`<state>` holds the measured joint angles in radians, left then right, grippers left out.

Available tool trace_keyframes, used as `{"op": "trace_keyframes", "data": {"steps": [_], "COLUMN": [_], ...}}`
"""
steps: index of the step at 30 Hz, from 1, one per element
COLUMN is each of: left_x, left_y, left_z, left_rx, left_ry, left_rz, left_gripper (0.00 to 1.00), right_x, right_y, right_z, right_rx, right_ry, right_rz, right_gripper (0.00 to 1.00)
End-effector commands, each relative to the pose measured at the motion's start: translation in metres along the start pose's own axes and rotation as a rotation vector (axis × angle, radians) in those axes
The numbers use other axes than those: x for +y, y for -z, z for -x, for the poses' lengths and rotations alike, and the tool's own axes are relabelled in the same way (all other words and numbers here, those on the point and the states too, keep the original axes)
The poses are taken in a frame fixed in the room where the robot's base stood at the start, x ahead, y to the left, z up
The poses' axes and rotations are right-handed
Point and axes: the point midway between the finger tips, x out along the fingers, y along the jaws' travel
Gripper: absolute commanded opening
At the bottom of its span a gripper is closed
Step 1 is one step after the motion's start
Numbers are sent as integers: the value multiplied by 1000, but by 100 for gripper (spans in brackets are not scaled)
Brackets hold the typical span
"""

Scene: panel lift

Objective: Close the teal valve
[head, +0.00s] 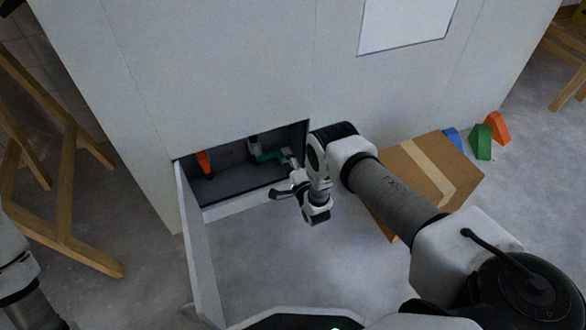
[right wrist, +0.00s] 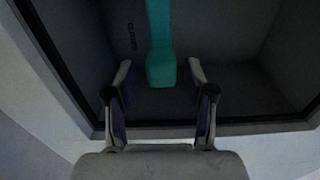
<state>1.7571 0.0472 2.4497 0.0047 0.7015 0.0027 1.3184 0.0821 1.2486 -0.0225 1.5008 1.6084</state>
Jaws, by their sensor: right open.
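The teal valve (head: 270,157) is inside an open recess low in the white wall. In the right wrist view its teal lever (right wrist: 161,40) hangs down from the top edge and ends in a thicker block. My right gripper (head: 289,177) is at the mouth of the recess, close to the valve. In the right wrist view its open fingers (right wrist: 160,72) are on either side of the lever's end, with a gap showing on each side. My left gripper is out of view.
An orange handle (head: 205,162) is in the left part of the recess. An open white door panel (head: 198,245) stands out at the recess's left edge. A cardboard box (head: 425,178) is on the floor at the right, near colored blocks (head: 497,127). Wooden trestles (head: 66,190) stand at the left.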

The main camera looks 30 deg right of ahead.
Motion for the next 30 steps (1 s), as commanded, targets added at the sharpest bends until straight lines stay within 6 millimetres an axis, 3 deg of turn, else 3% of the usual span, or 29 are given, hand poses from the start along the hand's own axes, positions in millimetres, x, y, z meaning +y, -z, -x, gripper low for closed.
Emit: {"op": "trace_keyframes", "data": {"steps": [9,13,17,30], "left_x": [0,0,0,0], "left_y": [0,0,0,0], "left_z": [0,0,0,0], "left_rx": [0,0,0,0], "left_ry": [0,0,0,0], "left_rz": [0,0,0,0], "left_gripper": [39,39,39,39], "right_x": [1,1,0,0], "right_y": [0,0,0,0], "right_z": [78,100,109,109], "right_rx": [0,0,0,0], "right_ry": [-6,-4,-3,-1], "right_rz": [0,0,0,0], "right_gripper": [54,54,54,54]}}
